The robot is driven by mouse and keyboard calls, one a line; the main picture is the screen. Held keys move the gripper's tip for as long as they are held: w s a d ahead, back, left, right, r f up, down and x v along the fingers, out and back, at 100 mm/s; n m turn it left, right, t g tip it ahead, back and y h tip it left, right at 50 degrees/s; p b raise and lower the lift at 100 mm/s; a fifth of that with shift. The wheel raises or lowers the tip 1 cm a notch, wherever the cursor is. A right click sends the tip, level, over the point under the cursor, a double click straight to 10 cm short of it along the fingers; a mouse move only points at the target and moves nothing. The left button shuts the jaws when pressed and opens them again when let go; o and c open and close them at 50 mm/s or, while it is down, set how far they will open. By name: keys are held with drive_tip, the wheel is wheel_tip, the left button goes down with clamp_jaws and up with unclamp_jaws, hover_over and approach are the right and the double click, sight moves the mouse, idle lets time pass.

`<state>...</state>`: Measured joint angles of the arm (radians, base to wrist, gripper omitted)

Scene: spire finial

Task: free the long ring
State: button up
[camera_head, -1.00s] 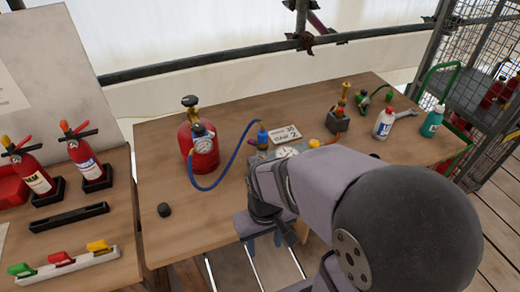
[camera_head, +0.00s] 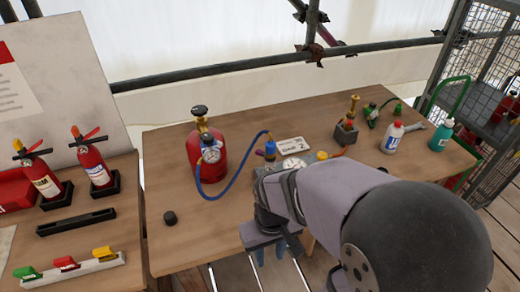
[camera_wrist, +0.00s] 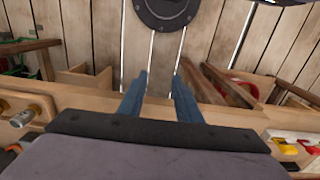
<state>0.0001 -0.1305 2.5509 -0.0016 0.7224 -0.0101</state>
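I cannot make out a long ring in either view. My gripper (camera_head: 271,256) hangs at the front edge of the workbench in the head view, partly behind my own arm. In the wrist view my gripper (camera_wrist: 160,92) shows two blue fingers standing apart with nothing between them, over the plank floor.
A small black cap (camera_head: 170,217) lies near the bench's left front. A label plate (camera_head: 291,145), a brass-topped fitting (camera_head: 347,127), a white bottle (camera_head: 393,137) and a teal bottle (camera_head: 440,134) stand further right. Two small extinguishers (camera_head: 93,163) and coloured clips (camera_head: 66,264) occupy the left table.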

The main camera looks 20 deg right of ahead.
drive_tip(key=w+r+n+p, duration=0.3)
drive_tip(key=w+r+p, duration=0.2)
drive_tip(key=w+r, duration=0.4)
drive_tip(key=n+p, duration=0.5)
drive_tip(key=p, duration=0.2)
approach(260, 152)
drive_tip(key=shift+w+f, duration=0.1)
drive_tip(key=shift+w, duration=0.05)
drive_tip(key=shift+f+p, duration=1.2)
drive_tip(key=shift+f, duration=2.45)
clamp_jaws()
